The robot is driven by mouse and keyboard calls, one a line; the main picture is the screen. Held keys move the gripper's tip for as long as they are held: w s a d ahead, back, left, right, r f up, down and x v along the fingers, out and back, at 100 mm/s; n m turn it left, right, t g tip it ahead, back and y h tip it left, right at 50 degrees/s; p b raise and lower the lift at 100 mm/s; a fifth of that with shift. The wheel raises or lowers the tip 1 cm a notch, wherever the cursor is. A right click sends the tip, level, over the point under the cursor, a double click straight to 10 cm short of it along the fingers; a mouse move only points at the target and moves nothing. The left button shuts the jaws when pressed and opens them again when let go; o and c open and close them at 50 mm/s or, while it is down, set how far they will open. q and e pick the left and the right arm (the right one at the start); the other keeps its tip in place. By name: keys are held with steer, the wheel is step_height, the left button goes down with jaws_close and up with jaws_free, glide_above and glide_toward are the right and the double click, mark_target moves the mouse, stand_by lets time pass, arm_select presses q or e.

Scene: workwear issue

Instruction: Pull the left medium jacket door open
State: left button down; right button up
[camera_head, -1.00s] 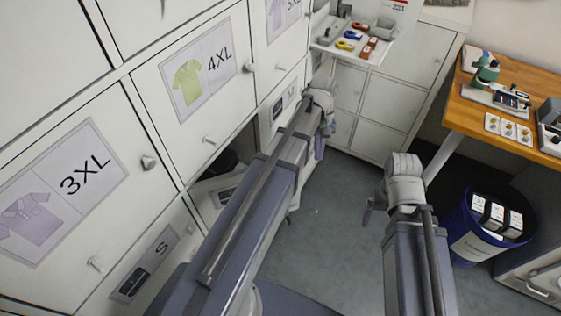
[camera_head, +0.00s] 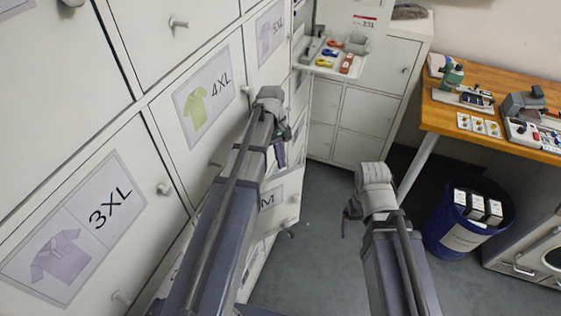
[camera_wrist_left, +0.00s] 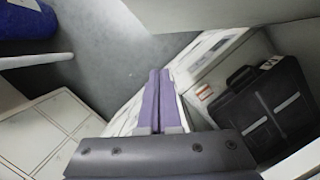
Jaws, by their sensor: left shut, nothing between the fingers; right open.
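The medium jacket door (camera_head: 284,207), a white panel with an "M" label, stands out from the cabinet front in the head view, partly hidden by my left arm. My left gripper (camera_head: 286,154) is shut and empty, just above this door. In the left wrist view its purple fingers (camera_wrist_left: 157,100) are together beside the edge of a white panel (camera_wrist_left: 190,78). Right of that panel is an open compartment with a black item with grey stripes (camera_wrist_left: 264,112). Whether the fingers touch the panel is unclear. My right gripper (camera_head: 350,214) is open and empty over the floor.
Closed 4XL (camera_head: 238,75) and 3XL (camera_head: 148,150) doors with knobs are at left. A small shelf with tools (camera_head: 335,62) is at the back. A blue bin (camera_head: 445,235) and wooden workbench (camera_head: 460,118) stand at right. Grey floor between is clear.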

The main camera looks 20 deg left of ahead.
mark_target(290, 186)
arm_select(q)
steer(key=shift+s+d+f+b, duration=0.6)
steer(key=shift+d+f+b, duration=0.15)
steer(key=shift+f+b, duration=0.4)
steer(key=shift+s+d+f+b, duration=0.7)
steer(key=shift+f+b, duration=0.25)
steer(key=shift+f, duration=0.25)
steer(key=shift+s+d+f+b, duration=0.55)
steer(key=shift+d+f+b, duration=0.25)
steer(key=shift+f+b, duration=0.35)
arm_select(e)
step_height(290, 186, down, 7)
